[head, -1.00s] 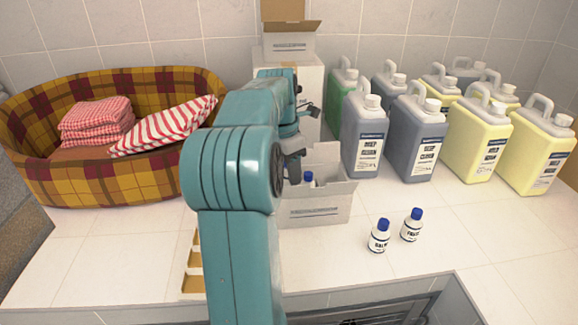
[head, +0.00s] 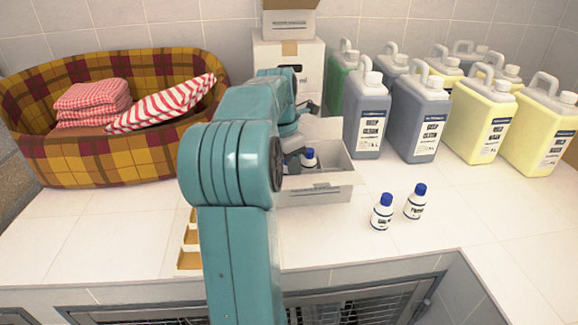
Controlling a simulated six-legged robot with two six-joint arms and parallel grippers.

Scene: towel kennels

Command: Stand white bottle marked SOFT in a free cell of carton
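The small open carton (head: 318,192) stands in the middle of the counter, its back flap raised. A white bottle with a blue cap (head: 308,162) is in the carton, upright as far as I can see; its label is not readable. My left gripper (head: 291,161) is at the carton's left side, right beside this bottle. My own arm hides much of the gripper and the carton's left part, so I cannot tell whether the fingers grip the bottle. The carton's dividers and free cells are mostly hidden. My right gripper is out of view.
Two blue-capped white bottles, one on the left (head: 382,212) and one on the right (head: 415,202), stand right of the carton. Several large jugs (head: 419,118) line the back right. A plaid basket (head: 110,158) with towels is at left. Yellow holder (head: 189,259) sits near the front edge.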

